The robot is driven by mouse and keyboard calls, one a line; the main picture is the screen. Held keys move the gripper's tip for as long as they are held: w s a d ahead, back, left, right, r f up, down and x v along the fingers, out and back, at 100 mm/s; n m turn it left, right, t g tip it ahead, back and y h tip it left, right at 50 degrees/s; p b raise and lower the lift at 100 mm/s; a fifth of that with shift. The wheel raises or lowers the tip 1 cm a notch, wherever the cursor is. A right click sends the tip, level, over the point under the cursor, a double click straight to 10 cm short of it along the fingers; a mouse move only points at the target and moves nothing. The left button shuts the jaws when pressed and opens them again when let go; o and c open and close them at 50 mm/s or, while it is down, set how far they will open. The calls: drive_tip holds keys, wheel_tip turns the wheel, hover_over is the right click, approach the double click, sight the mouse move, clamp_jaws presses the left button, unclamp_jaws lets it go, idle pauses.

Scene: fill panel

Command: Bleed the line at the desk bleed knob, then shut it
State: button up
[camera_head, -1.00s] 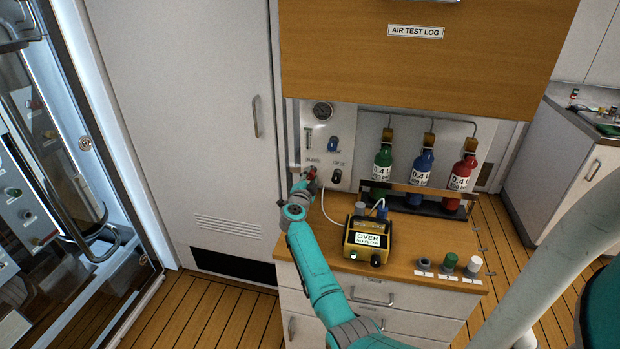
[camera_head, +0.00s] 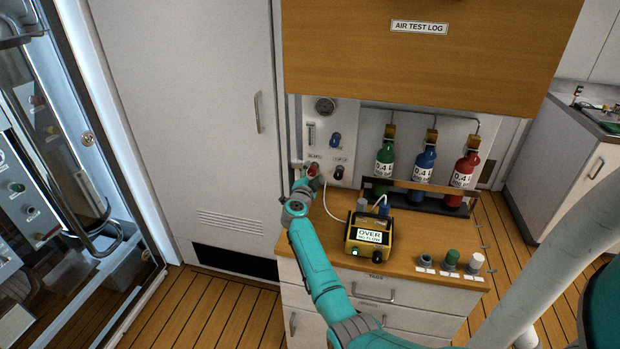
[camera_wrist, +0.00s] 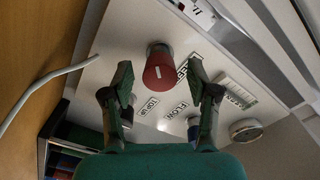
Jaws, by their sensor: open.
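The bleed knob (camera_wrist: 158,72) is red with a white mark and stands out from a light panel, beside the word BLEED in the wrist view. In the head view the red knob (camera_head: 313,169) is low on the panel (camera_head: 321,142), partly hidden by my gripper. My gripper (camera_wrist: 158,82) is open, with one finger on each side of the knob and a visible gap to both. In the head view my gripper (camera_head: 305,184) is at the panel's lower left. The yellow analyser (camera_head: 369,237) on the desk reads OVER, with a smaller line that looks like NO FLOW.
Green, blue and red bottles (camera_head: 424,164) stand in a rack right of the panel. A blue knob (camera_head: 335,139) and a gauge (camera_head: 325,105) are above the red knob. A white hose (camera_head: 329,205) curves to the analyser. Several caps (camera_head: 451,258) sit at the desk's front right.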

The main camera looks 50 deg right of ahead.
drive_tip(key=v, duration=1.2)
idle(6.8)
